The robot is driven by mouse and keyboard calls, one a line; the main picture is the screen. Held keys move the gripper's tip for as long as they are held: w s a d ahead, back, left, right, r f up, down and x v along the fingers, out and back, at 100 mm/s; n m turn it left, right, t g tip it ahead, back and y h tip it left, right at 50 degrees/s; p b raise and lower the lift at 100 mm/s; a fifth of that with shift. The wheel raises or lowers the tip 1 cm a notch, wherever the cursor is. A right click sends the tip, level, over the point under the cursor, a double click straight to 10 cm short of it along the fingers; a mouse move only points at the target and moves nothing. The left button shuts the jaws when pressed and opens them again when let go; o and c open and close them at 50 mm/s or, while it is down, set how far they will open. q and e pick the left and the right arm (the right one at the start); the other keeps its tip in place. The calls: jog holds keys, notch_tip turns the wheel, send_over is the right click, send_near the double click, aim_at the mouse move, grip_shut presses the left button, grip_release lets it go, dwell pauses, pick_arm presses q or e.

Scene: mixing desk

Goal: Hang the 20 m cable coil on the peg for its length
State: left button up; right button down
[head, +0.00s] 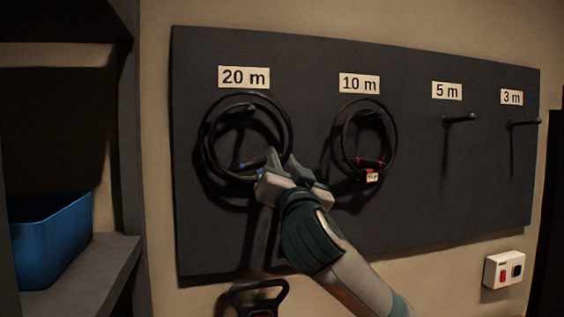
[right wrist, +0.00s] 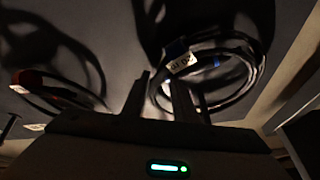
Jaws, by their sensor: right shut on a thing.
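The black cable coil (head: 252,164) with a blue band is at the 20 m peg (head: 236,112), under the "20 m" label (head: 244,77). In the head view its ring surrounds the peg; I cannot tell whether it rests on it. My right gripper (head: 277,164) is shut on the lower right of this coil. In the right wrist view the coil (right wrist: 180,50), with its blue band and a white tag, passes by the two fingers (right wrist: 159,88). The gripper hides part of the ring. My left gripper is out of view.
Another black coil with a red band (head: 369,163) hangs at the 10 m peg, close right of my gripper. The 5 m peg (head: 459,119) and 3 m peg (head: 524,122) are bare. A shelf with a blue bin (head: 50,240) stands left. A dark handle-like object (head: 258,299) is below the board.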

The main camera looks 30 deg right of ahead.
jog(key=shift+r, duration=0.1)
grip_release()
dwell(0.6)
dwell(0.5)
jog(key=shift+s+a, duration=0.15)
jog(key=shift+s, duration=0.45)
jog(key=shift+s+a, duration=0.15)
jog(key=shift+s, duration=0.45)
jog(key=s+a+b, duration=0.1)
jog(key=s+b, duration=0.2)
jog(key=s, duration=0.5)
jog(key=shift+a, duration=0.3)
dwell(0.8)
